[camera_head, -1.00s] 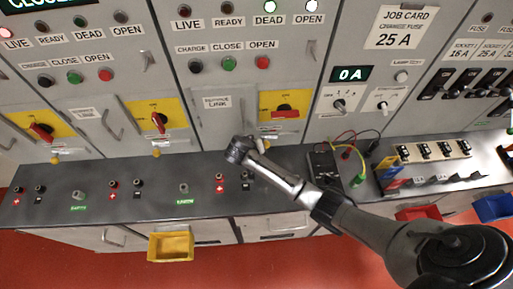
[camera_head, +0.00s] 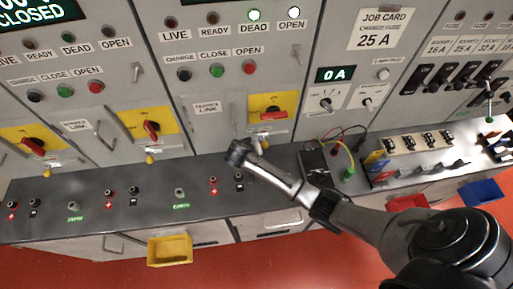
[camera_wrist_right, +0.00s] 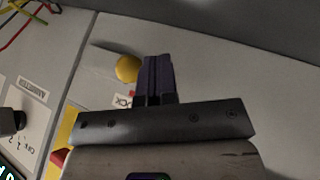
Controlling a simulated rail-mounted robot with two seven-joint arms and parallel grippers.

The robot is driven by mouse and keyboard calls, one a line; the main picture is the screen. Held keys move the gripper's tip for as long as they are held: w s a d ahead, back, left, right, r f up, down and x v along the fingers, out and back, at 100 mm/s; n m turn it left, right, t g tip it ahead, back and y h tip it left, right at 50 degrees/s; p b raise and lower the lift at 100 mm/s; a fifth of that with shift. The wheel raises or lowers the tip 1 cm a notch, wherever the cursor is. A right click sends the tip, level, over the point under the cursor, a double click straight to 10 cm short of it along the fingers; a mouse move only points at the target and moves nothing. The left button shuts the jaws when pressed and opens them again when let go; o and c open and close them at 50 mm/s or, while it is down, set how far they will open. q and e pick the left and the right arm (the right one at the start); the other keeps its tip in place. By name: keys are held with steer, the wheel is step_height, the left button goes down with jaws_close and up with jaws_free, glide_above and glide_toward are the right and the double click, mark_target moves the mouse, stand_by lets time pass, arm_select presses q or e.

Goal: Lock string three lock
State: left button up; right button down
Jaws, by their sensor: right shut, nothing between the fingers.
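The string three switch is a red handle (camera_head: 268,115) lying level on a yellow plate (camera_head: 268,101) in the head view. In the right wrist view a round yellow knob (camera_wrist_right: 127,68) shows clearly, beside a partly covered label. My right gripper (camera_head: 238,152) is just in front of the panel, below the switch. Its dark fingers (camera_wrist_right: 158,76) are shut and empty, close to the right of the knob; I cannot tell whether they touch. My left gripper is not in view.
Two more switches with tilted red handles (camera_head: 151,130) and hanging yellow knobs (camera_head: 150,159) are to the left. The grey counter (camera_head: 110,215) carries terminals. A meter with leads (camera_head: 316,163) and fuses stand right. A yellow bin (camera_head: 170,249) hangs in front.

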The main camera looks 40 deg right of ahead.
steer(key=a, duration=0.2)
steer(key=w+a, duration=0.1)
steer(key=shift+w+a+r, duration=0.1)
steer(key=shift+a+r, duration=0.2)
steer(key=shift+a, duration=0.05)
steer(key=v, duration=0.8)
steer(key=shift+s+r, duration=0.2)
steer(key=shift+r, duration=0.1)
